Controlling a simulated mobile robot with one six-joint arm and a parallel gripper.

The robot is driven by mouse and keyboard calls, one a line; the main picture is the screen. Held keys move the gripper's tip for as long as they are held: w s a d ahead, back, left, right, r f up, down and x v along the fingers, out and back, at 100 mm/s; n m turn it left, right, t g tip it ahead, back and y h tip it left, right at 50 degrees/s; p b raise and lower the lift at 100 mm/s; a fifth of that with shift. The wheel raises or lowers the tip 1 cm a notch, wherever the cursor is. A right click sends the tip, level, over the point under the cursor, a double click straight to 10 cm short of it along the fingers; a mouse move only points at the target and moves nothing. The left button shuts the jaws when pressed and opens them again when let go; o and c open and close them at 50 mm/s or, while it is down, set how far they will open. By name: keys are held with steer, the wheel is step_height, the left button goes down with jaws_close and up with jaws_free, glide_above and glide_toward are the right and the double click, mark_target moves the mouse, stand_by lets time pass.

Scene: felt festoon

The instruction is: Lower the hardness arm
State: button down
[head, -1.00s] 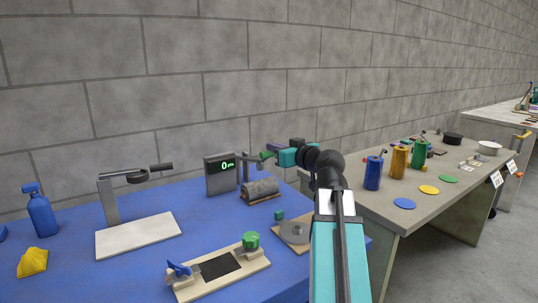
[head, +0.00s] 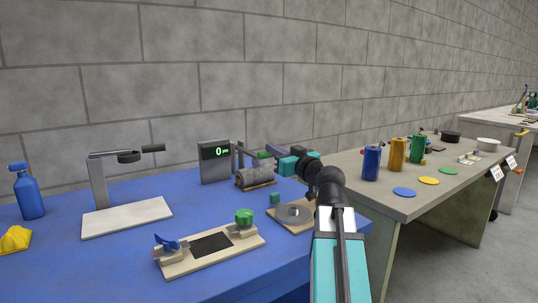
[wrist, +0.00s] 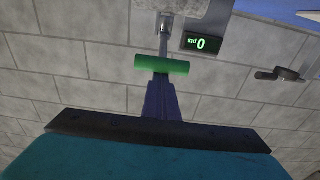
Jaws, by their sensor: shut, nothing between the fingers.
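The hardness tester is a grey box (head: 215,161) with a green "0" readout, upright at the back of the blue table. In the wrist view the green handle (wrist: 160,64) lies crosswise at the end of a grey rod (wrist: 164,38). My gripper (head: 272,151) is shut and empty. Its purple fingertips (wrist: 161,80) meet or overlap the handle's edge in the wrist view; I cannot tell whether they touch.
A board with a green knob (head: 244,216) and a blue clamp lies in front. A stand with a white base (head: 127,218) is at left. A second table with coloured canisters (head: 397,154) is at right.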

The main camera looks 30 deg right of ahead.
steer(key=shift+s+a+f+b, duration=0.1)
steer(key=shift+s+f+b, duration=0.1)
steer(key=shift+f+b, duration=0.9)
steer(key=shift+f, duration=0.15)
step_height(320, 180, up, 5)
steer(key=p, duration=0.2)
steer(key=s+b, duration=0.2)
steer(key=s, duration=0.7)
steer(key=shift+s+f, duration=0.15)
steer(key=shift+f, duration=0.3)
stand_by(0.5)
